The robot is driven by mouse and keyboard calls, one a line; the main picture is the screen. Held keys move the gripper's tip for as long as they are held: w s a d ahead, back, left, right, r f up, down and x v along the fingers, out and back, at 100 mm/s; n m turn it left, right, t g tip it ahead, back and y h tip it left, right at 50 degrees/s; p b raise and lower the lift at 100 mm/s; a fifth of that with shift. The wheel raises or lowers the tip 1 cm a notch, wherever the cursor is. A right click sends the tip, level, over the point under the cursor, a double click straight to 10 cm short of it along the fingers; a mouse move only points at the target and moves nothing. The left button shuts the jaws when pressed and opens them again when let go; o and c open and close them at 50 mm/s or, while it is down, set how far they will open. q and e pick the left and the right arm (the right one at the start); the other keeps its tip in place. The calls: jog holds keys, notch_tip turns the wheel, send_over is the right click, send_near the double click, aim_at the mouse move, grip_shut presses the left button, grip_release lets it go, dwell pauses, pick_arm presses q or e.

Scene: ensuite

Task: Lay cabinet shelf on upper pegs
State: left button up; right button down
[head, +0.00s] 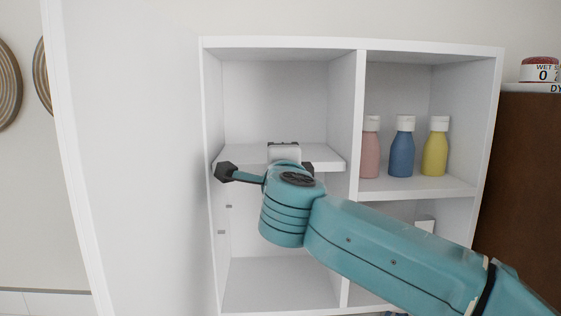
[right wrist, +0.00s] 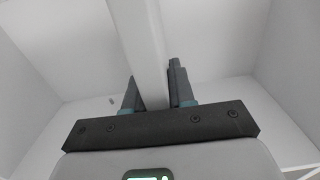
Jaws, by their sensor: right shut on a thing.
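The white cabinet shelf (head: 326,158) is in the upper part of the cabinet's left compartment, looking about level. My right gripper (head: 284,155) is shut on its front edge; in the right wrist view the board (right wrist: 143,40) runs between the two fingers (right wrist: 154,92). Two small grey pegs (head: 229,206) show on the left wall below the shelf. One small peg-like spot (right wrist: 111,100) shows in the right wrist view. Any pegs directly under the shelf are hidden, so I cannot tell whether it touches them. My left gripper is not in view.
The white cabinet (head: 354,120) has a middle divider. Pink (head: 370,150), blue (head: 402,150) and yellow (head: 435,150) bottles stand in its right compartment. A brown cabinet (head: 530,160) is at the right. The space below the shelf looks clear where my arm does not cover it.

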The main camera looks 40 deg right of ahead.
jog(key=c, duration=0.9)
grip_release()
jog(key=shift+o, duration=0.2)
jog(key=shift+s, duration=0.1)
jog(key=shift+f, duration=0.1)
jog(key=shift+s+a, duration=0.3)
jog(key=shift+s, duration=0.05)
jog(key=b+v, duration=0.4)
jog(key=v, duration=1.1)
jog(key=shift+s, duration=0.15)
